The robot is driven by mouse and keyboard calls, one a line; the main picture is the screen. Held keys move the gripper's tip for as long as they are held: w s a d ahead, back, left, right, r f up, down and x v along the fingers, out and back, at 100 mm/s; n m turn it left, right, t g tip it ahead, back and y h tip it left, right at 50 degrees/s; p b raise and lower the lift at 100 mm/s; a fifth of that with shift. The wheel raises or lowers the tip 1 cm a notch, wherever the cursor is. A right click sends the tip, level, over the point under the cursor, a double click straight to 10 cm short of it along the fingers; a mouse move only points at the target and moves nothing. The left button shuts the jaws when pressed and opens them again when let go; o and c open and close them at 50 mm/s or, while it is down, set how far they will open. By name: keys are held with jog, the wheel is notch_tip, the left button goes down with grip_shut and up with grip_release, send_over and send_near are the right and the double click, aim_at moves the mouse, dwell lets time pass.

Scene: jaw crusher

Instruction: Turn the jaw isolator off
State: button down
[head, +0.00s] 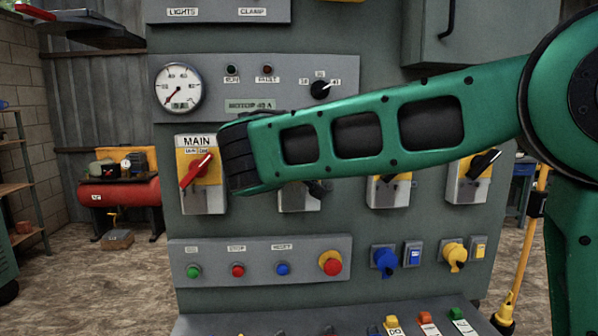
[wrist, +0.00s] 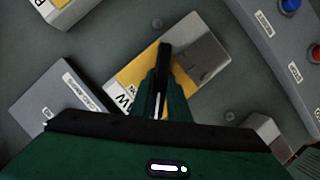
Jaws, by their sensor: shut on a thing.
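The isolator at my gripper has a yellow plate on a grey box; its label is mostly hidden in the wrist view, with a "W" showing. Its box (wrist: 207,58) lies tilted there. In the head view its lower part (head: 298,202) shows below my arm, second from left in the row. My gripper (wrist: 160,82) is shut on the isolator's black handle (wrist: 166,52). The handle stands at an angle to the box's long side. In the head view my arm hides the gripper and most of this isolator.
The MAIN isolator (head: 200,195) with a red handle is just left. Two more black-handled isolators (head: 388,192) (head: 470,178) stand to the right. A strip of push buttons (head: 260,262) runs below. A gauge (head: 178,88) and rotary selector (head: 320,90) are above.

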jog(key=shift+a+f+n, duration=0.1)
jog(key=shift+n, duration=0.2)
dwell(0.4)
jog(key=c, duration=1.7)
grip_release()
jog(key=v, duration=1)
jog(key=shift+s+a, duration=0.15)
jog(key=shift+s, duration=0.15)
jog(key=shift+f, duration=0.1)
